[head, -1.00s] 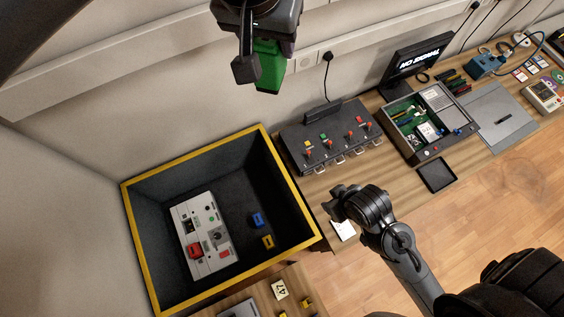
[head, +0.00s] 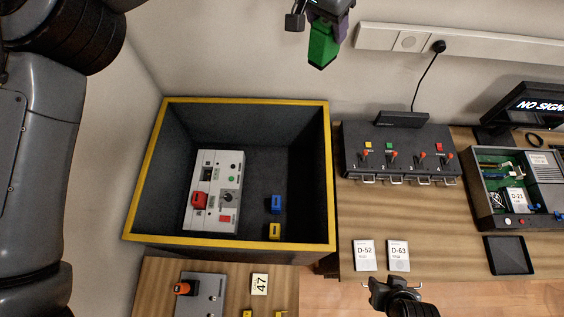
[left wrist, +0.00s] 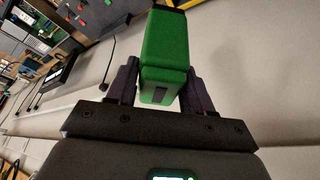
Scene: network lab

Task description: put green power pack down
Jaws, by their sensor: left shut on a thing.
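The green power pack (head: 323,46) is at the top of the head view, in the air in front of the wall. My left gripper (head: 328,14) is shut on it, with the pack sticking out beyond the fingers. In the left wrist view the green power pack (left wrist: 165,50) sits between the two dark fingers of the left gripper (left wrist: 160,88). My right gripper (head: 388,290) is at the bottom edge of the head view, below the white cards; its jaws are too small to read.
A deep black bin with a yellow rim (head: 148,178) holds a white control panel (head: 214,192), a blue block (head: 276,204) and a yellow block (head: 274,231). A grey switch box (head: 400,150) stands to its right. Cards D-52 (head: 364,255) and D-63 (head: 398,256) lie on the bench.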

